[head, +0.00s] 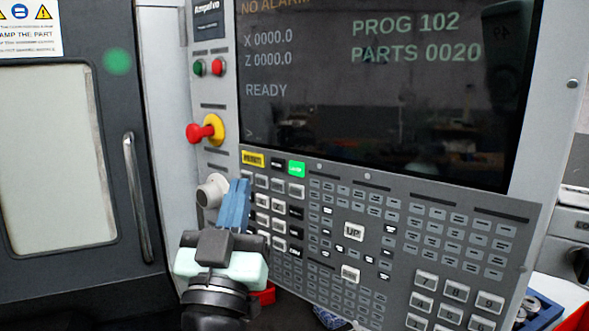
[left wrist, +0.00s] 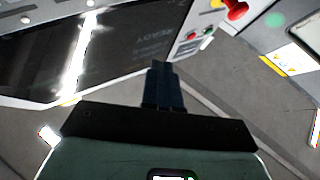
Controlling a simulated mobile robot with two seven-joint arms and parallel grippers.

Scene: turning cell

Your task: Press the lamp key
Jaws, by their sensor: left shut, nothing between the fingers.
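The control panel's keypad (head: 408,206) fills the lower right of the head view. A bright green lit key (head: 296,169) sits in its top row, beside a black key (head: 277,163) and a yellow key (head: 253,159). The green key's lettering is too small to read surely; it looks like the lamp key. My left gripper (head: 239,184) is shut and empty, its blue fingers pointing up at the keypad's left edge, left of and below the green key. Whether the tips touch the panel I cannot tell. In the left wrist view the closed fingers (left wrist: 160,70) show dark.
A red emergency stop knob (head: 195,133) on a yellow base and a grey round knob (head: 211,191) stick out left of the keypad. The screen (head: 385,85) reads READY. The machine door (head: 112,170) with its handle is at left. A blue bin (head: 541,311) stands at lower right.

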